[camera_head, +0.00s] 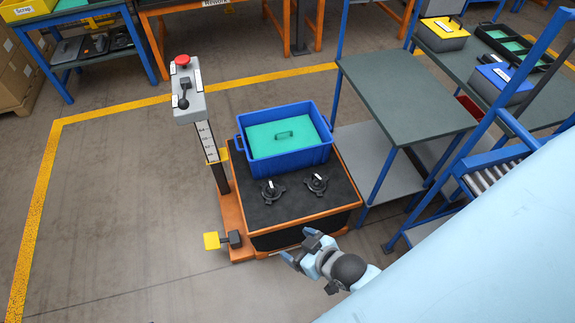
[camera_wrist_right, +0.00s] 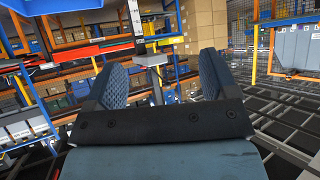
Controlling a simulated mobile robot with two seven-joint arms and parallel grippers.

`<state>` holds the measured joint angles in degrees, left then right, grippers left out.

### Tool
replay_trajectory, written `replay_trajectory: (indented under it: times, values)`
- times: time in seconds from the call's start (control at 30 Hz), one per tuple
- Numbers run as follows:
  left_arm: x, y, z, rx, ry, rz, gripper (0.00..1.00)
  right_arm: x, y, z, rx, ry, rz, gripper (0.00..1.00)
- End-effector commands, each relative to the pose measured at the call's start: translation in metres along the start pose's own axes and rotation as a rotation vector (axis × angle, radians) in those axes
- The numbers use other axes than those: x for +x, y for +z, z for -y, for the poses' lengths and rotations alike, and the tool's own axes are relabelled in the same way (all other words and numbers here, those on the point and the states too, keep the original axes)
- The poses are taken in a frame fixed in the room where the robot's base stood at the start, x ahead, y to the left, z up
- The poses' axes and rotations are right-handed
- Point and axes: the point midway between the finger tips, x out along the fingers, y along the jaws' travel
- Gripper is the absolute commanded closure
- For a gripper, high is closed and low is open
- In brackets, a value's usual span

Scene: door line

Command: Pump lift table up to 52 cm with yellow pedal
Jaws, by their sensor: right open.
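The lift table (camera_head: 312,201) has a black top and an orange base, and stands in the middle of the head view. Its yellow pedal (camera_head: 212,240) sticks out at the lower left of the base. A mast with a scale (camera_head: 207,142) rises at its left side. My right gripper (camera_head: 296,248) is open and empty beside the front right of the lift table, apart from the pedal. In the right wrist view its two fingers (camera_wrist_right: 163,85) stand wide apart with nothing between them. My left gripper is not in view.
A blue crate (camera_head: 323,165) with a green lid-like insert and two black knobs (camera_head: 271,190) are on the table top. A control box with a red button (camera_head: 183,60) tops the mast. A grey bench (camera_head: 400,90) stands close at the right. Floor at the left is clear.

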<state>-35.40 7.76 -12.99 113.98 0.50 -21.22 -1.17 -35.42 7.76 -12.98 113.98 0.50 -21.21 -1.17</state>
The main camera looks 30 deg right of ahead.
Motion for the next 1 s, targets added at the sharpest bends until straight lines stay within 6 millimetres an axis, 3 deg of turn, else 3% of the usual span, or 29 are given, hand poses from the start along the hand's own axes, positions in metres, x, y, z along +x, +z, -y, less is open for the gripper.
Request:
replay_trajectory:
  times: [0.03,0.33,1.0]
  values:
    - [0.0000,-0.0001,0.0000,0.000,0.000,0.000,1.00,0.0000,0.0000,-0.0001,0.000,0.000,0.000,0.32]
    - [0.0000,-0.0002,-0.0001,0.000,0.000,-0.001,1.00,-0.0001,0.0000,-0.0001,0.000,0.000,0.000,1.00]
    - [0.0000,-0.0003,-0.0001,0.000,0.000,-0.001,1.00,-0.0001,-0.0001,0.0001,0.000,0.000,0.000,1.00]
